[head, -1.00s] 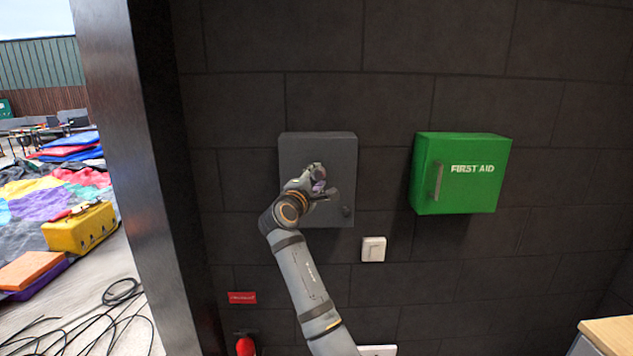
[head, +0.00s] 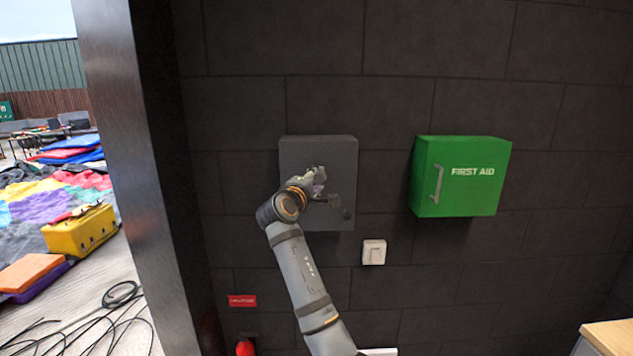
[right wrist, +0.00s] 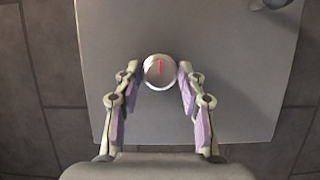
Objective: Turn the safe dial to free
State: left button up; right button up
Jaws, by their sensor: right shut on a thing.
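The grey safe (head: 300,155) is fixed on the dark wall in the head view. Its face (right wrist: 240,110) fills most of the right wrist view. The round dial (right wrist: 160,72) is pale with a red mark that runs up from about its centre. My right gripper (right wrist: 160,75) is shut on the dial, with one finger on each side of it. In the head view my right gripper (head: 320,185) is in front of the safe and hides the dial. A small dark knob (head: 347,214) is at the safe's lower right. My left gripper is not in view.
A green first aid box (head: 465,180) with a handle sticks out of the wall to the right. A white switch (head: 374,252) is below the safe. A dark post (head: 150,180) stands at the left. A wooden top (head: 612,335) is at the lower right.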

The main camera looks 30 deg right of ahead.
jog(key=o, duration=1.2)
jog(key=shift+d, duration=0.1)
jog(key=v, duration=0.7)
jog(key=shift+s+a, duration=0.15)
jog(key=shift+a, duration=0.15)
jog(key=shift+d, duration=0.1)
